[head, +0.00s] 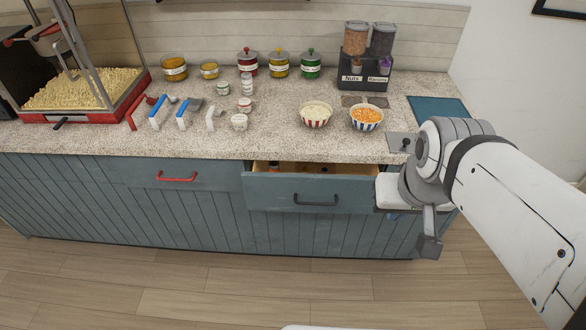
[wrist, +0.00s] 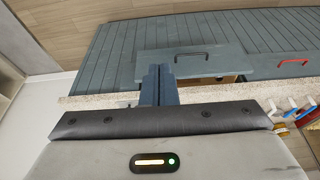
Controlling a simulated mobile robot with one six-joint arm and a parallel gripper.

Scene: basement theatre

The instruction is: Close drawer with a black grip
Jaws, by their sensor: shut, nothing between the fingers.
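In the wrist view the drawer front (wrist: 222,60) and black grip (wrist: 190,56) appear upside down. My gripper (wrist: 159,70) is shut and empty, its fingers overlapping the drawer front near one end in that view. I cannot tell whether they touch. In the head view my arm is at the drawer's right end and the fingertips are hidden.
A closed drawer with a red grip (head: 176,176) is to the left. The counter (head: 285,140) above holds bowls, jars, scoops, a dispenser (head: 364,60) and a popcorn machine (head: 80,95). The wooden floor (head: 200,270) in front of the cabinet is clear.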

